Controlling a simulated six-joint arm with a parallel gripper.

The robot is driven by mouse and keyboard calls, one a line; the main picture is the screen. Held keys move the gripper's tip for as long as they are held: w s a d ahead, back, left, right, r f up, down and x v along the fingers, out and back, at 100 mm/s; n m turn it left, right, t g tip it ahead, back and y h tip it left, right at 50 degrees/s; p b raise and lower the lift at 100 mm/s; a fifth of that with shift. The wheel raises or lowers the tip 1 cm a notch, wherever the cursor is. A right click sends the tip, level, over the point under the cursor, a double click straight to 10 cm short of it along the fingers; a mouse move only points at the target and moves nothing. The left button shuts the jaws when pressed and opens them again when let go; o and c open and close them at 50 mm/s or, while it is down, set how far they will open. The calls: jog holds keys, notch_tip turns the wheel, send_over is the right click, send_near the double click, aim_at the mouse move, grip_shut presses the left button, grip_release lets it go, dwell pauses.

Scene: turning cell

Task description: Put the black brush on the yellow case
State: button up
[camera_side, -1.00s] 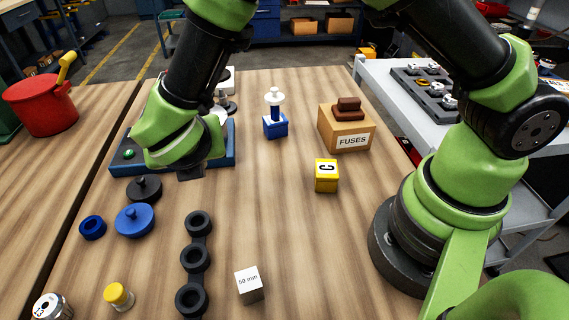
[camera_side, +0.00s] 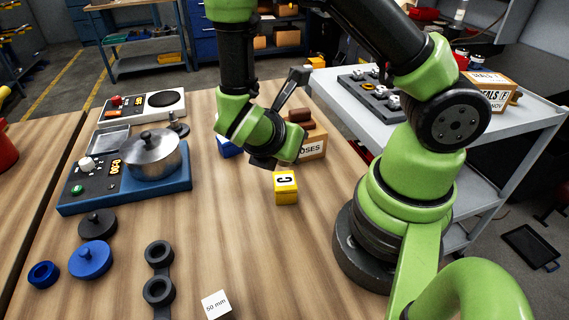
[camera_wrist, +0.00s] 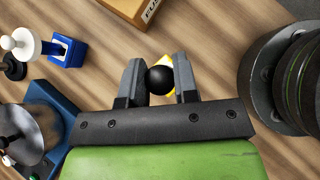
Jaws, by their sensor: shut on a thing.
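The yellow case (camera_side: 284,196), a small cube with a black letter C, stands on the wooden table in the side view. In the wrist view a yellow corner of the case (camera_wrist: 167,61) shows behind the fingers. My gripper (camera_wrist: 159,83) is shut on the black brush (camera_wrist: 159,80), of which only a round black end shows between the two grey fingers. In the side view my gripper (camera_side: 264,162) is just above and left of the case, and the brush cannot be made out. The gap between brush and case cannot be told.
The FUSES box (camera_side: 313,149) stands close behind the case, with a blue block (camera_side: 228,146) beside it. A metal pot (camera_side: 152,155) sits on a blue-based unit at left. A white 50 mm cube (camera_side: 216,304) is at the front. The table right of the case is clear.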

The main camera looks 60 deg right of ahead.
aim_at(281, 162)
jog(key=shift+f, duration=2.1)
jog(key=o, duration=1)
jog(key=shift+f, duration=0.15)
